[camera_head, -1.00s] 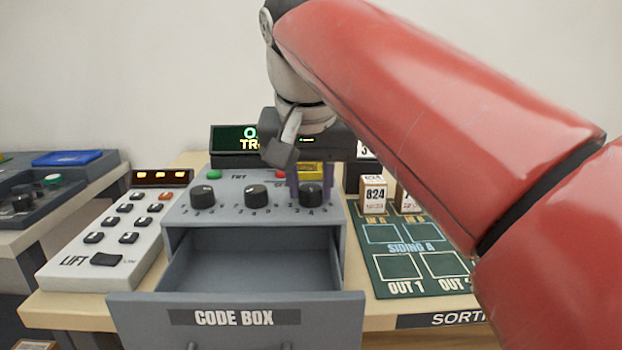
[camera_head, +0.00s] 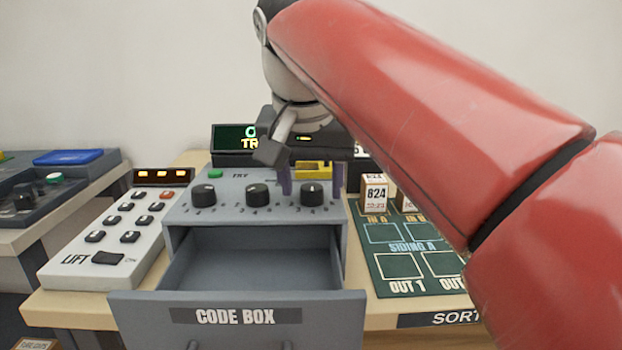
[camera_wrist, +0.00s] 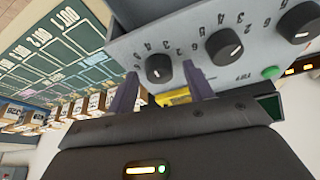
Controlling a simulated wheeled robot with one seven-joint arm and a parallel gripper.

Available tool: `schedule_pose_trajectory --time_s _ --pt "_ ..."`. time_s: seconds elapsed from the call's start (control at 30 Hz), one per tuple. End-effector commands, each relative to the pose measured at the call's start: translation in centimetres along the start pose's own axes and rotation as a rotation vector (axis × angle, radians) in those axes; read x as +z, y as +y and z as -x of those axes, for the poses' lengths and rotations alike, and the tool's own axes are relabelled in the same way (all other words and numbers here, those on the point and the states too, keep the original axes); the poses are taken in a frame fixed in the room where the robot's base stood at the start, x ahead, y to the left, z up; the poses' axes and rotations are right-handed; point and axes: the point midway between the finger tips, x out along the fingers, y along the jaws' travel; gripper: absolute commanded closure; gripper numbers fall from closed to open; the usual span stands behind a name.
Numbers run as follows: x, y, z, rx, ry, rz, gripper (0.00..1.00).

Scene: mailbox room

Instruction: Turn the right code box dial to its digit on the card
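The grey code box (camera_head: 185,212) has three black dials on its sloped top. The right dial (camera_head: 313,195) has a white pointer mark toward its upper side; the digits around it are too small to read surely. It also shows in the wrist view (camera_wrist: 158,70). My gripper (camera_head: 311,184) is open, with one purple finger on each side of the right dial and gaps between them. It also shows in the wrist view (camera_wrist: 160,76). The middle dial (camera_head: 258,195) and left dial (camera_head: 203,195) stand to the left. I cannot make out a card with the code.
The code box's drawer (camera_head: 236,318) is open toward me and looks empty. A yellow item (camera_head: 313,168) and a green button (camera_head: 215,173) are behind the dials. A lift keypad (camera_head: 105,240) stands left; a siding board (camera_head: 405,262) with small boxes lies right.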

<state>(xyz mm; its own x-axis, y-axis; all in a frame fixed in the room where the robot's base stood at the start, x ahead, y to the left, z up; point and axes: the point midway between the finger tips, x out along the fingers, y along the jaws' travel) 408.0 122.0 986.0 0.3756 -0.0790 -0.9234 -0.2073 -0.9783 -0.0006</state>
Motion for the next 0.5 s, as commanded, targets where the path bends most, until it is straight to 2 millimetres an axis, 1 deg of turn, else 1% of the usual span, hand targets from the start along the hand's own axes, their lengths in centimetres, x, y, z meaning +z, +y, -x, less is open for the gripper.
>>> schedule_pose_trajectory --time_s 0.17,0.27,0.5 --pt "0.0 0.0 0.1 0.000 -0.001 0.000 0.48" --pt "0.0 0.0 0.8 0.000 0.000 0.000 0.48" --pt "-0.1 -0.1 4.8 -0.003 0.001 0.001 0.48"
